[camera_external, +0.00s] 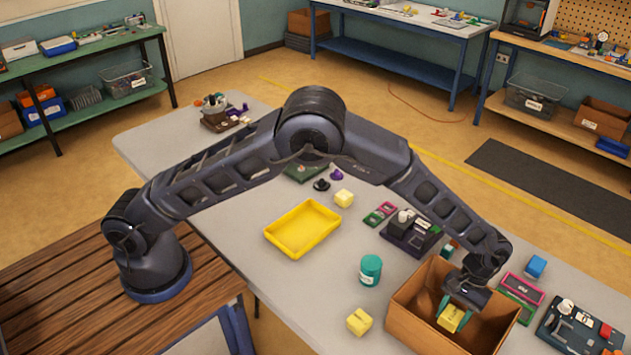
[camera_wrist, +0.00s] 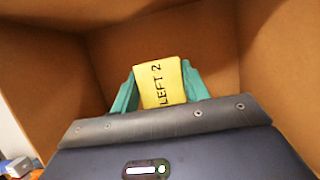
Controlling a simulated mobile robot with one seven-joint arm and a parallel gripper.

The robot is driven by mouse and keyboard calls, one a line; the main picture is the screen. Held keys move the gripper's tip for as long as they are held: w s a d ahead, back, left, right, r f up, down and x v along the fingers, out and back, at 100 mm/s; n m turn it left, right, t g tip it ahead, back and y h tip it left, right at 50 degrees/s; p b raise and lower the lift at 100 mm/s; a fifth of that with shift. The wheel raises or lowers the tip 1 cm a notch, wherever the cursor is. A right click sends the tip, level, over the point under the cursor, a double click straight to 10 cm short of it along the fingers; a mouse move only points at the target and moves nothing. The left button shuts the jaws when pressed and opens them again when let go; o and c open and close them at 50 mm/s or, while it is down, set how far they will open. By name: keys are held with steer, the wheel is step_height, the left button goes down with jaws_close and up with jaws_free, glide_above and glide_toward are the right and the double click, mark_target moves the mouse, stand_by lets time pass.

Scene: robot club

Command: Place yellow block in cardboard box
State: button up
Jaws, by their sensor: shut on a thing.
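My gripper (camera_external: 453,315) reaches down into the open cardboard box (camera_external: 412,334) at the front right of the table. Its green fingers are shut on a yellow block (camera_external: 450,318). In the wrist view the yellow block (camera_wrist: 160,82) bears the text "LEFT 2" and sits between the two green fingertips of my gripper (camera_wrist: 160,90). The brown inner walls of the cardboard box (camera_wrist: 50,60) surround it there. I cannot tell whether the block touches the box floor.
A yellow tray (camera_external: 303,229) and a teal jar (camera_external: 371,270) stand left of the box. A dark device (camera_external: 411,232) is behind it. A blue block (camera_external: 536,266), pink and green frames and a dark board (camera_external: 570,330) lie to its right. The table's near left is clear.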

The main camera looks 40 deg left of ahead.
mark_target(445, 332)
steer(key=shift+f, duration=2.3)
steer(key=shift+f, duration=0.1)
steer(key=o, duration=1)
